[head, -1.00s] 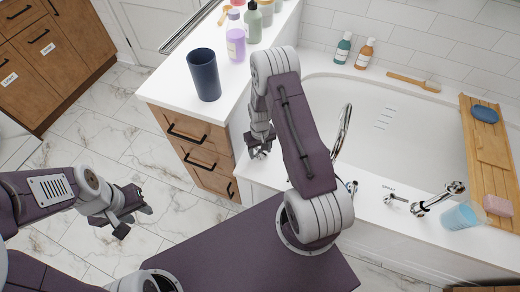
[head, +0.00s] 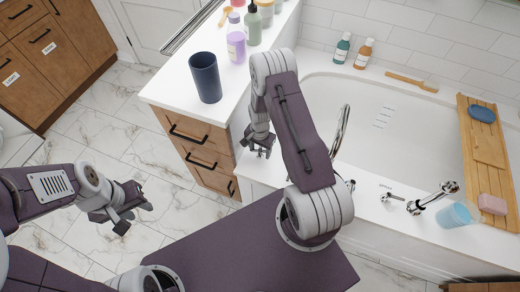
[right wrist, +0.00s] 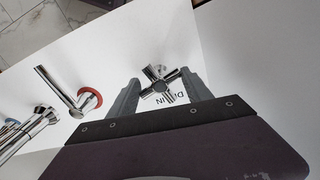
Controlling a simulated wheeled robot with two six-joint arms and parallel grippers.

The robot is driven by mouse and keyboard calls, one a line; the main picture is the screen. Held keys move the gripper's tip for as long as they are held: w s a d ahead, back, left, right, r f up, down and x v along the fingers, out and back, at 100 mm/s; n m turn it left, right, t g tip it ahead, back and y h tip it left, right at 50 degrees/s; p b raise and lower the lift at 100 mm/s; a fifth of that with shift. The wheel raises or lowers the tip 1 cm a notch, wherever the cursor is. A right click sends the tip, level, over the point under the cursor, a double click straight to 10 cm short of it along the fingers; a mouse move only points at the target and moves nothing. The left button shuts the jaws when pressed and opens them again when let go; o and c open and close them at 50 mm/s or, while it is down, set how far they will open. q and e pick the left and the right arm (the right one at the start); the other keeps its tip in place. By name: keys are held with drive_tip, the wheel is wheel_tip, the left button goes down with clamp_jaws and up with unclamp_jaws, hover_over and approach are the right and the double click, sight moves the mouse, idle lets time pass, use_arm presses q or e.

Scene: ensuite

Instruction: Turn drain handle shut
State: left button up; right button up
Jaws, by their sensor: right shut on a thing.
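The drain handle (right wrist: 163,82) is a chrome cross-shaped knob on the white tub deck. Its label, reading upside down as DRAIN, is partly covered beside it. In the right wrist view my right gripper (right wrist: 160,88) has one finger on each side of the handle and is shut on it. In the head view my right gripper (head: 262,148) is down at the deck's left end, beside the vanity, and mostly hides the handle. My left gripper (head: 130,207) is open and empty above the marble floor.
A chrome lever with a red ring (right wrist: 88,98) stands next to the drain handle, with chrome spout parts further left. A dark blue cup (head: 205,78) and bottles stand on the white vanity (head: 165,85). A wooden tray (head: 488,145) spans the tub's right side.

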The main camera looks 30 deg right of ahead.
sight(260, 150)
drive_tip(key=shift+m, duration=1.4)
drive_tip(key=o, duration=1.3)
wheel_tip(260, 150, up, 9)
drive_tip(key=shift+r+p, duration=0.1)
drive_tip(key=shift+p, duration=0.8)
